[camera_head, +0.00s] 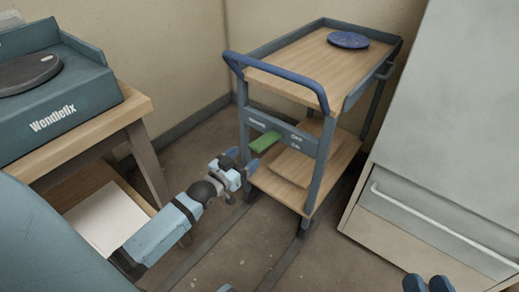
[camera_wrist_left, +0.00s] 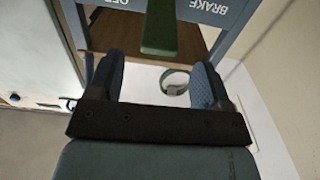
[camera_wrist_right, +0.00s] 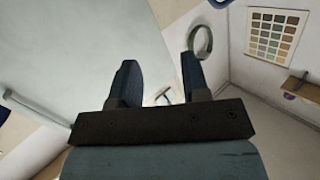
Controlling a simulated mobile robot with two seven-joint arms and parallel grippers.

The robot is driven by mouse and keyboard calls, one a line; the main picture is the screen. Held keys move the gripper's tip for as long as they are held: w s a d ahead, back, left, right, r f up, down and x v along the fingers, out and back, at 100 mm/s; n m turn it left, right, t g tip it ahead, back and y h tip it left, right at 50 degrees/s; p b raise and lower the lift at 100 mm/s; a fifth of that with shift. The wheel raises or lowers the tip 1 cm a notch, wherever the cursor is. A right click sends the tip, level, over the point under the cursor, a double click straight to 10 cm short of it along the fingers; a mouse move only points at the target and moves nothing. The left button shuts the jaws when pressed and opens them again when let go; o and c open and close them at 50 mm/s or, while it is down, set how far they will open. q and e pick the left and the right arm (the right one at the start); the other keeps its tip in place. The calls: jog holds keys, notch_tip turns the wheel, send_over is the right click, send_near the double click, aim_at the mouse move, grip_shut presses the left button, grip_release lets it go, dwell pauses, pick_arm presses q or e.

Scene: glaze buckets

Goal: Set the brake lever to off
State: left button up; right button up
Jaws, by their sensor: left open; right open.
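The green brake lever (camera_head: 265,142) sticks out from the grey-blue panel on the end of the cart (camera_head: 290,80). The panel carries the words BRAKE, OFF and ON; I cannot tell which mark the lever stands at. My left gripper (camera_head: 241,161) is open and empty, just in front of and slightly below the lever. In the left wrist view the lever (camera_wrist_left: 160,32) lies beyond the fingertips, in line with the gap between them (camera_wrist_left: 158,65), with no clear contact. My right gripper (camera_head: 428,284) is open and empty at the bottom right, far from the lever; its fingers also show in the right wrist view (camera_wrist_right: 160,78).
The cart's blue push handle (camera_head: 275,75) arches above the panel. A blue disc (camera_head: 348,40) lies on its top. A pale cabinet with a bar handle (camera_head: 440,230) stands right. Floor shows between them.

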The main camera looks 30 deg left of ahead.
aim_at(254, 150)
pick_arm(q)
jog(key=w+b, duration=0.1)
jog(key=w, duration=0.2)
jog(key=w+b, duration=0.1)
jog(key=w, duration=0.2)
jog(key=shift+w+d+f, duration=0.15)
jog(key=shift+w+d, duration=0.05)
jog(key=shift+w, duration=0.05)
jog(key=shift+w+d, duration=0.1)
jog(key=shift+w, duration=0.6)
pick_arm(e)
jog(key=shift+w+d+f+n, duration=0.3)
jog(key=shift+w+f+n, duration=0.25)
jog(key=shift+n, duration=0.15)
pick_arm(q)
jog(key=shift+c, duration=0.4)
